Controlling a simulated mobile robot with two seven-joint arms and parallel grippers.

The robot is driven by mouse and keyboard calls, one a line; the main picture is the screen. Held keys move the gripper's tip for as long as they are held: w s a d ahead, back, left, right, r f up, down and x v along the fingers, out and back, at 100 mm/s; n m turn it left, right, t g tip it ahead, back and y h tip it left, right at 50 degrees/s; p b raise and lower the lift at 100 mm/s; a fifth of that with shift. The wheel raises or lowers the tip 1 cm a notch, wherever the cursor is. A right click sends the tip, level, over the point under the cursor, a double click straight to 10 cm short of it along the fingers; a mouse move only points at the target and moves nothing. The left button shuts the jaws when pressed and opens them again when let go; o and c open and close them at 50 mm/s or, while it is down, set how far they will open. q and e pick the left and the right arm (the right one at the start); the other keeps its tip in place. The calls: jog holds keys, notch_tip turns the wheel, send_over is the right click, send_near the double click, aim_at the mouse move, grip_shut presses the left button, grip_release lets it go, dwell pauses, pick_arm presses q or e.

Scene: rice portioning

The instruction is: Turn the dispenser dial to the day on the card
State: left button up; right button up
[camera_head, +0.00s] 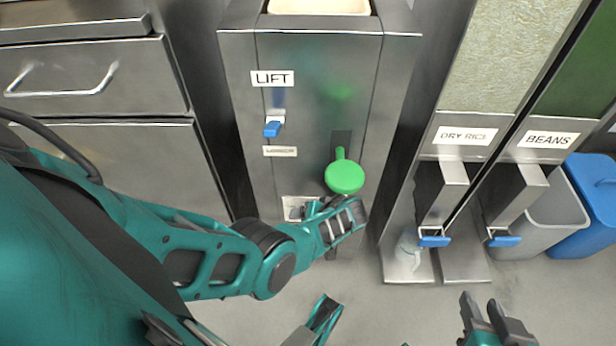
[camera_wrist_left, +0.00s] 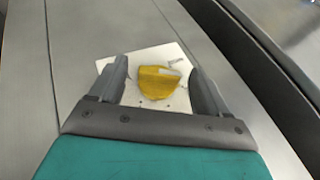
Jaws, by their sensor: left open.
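A yellow dial (camera_wrist_left: 158,82) sits on a white plate (camera_wrist_left: 176,55) in the left wrist view; the plate's small marks are too small to read. My left gripper (camera_wrist_left: 158,88) is open, with one finger on each side of the dial and gaps between. In the head view the plate (camera_head: 292,205) shows only in part behind my left arm, and the dial and left fingertips are hidden. A small beige card-like label (camera_head: 280,151) is on the steel dispenser (camera_head: 300,100); its text is unreadable. My right gripper (camera_head: 487,312) looks open and empty at the bottom right.
A blue lever (camera_head: 272,129) under a LIFT sign and a round green knob (camera_head: 345,178) stick out of the dispenser close to my left wrist. Dry rice (camera_head: 434,240) and beans (camera_head: 502,240) chutes and a blue bin (camera_head: 592,205) stand right. Steel drawers (camera_head: 100,90) are left.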

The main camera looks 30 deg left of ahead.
pick_arm(q)
jog(key=shift+c, duration=0.3)
jog(key=c, duration=1)
pick_arm(e)
jog(key=shift+s+d+f, duration=0.1)
jog(key=shift+s, duration=0.1)
pick_arm(q)
jog(key=shift+s+a+n+t+h+p, duration=0.15)
jog(key=shift+a+n+t+h+p, duration=0.3)
jog(key=shift+t+h, duration=0.85)
jog(key=shift+s+a+n+t+h+p, duration=0.1)
jog(key=shift+s+n+t+h+p, duration=0.4)
jog(key=shift+h, duration=1.4)
jog(key=shift+w+a+n+t+h+p, duration=0.25)
jog(key=shift+t+h+p, duration=0.45)
jog(key=shift+t+h, duration=0.7)
pick_arm(e)
jog(key=shift+s+d+r+h, duration=0.15)
jog(key=shift+d+r+h, duration=0.2)
jog(key=shift+r, duration=0.35)
pick_arm(q)
jog(key=shift+s+h, duration=0.1)
jog(key=shift+h, duration=0.2)
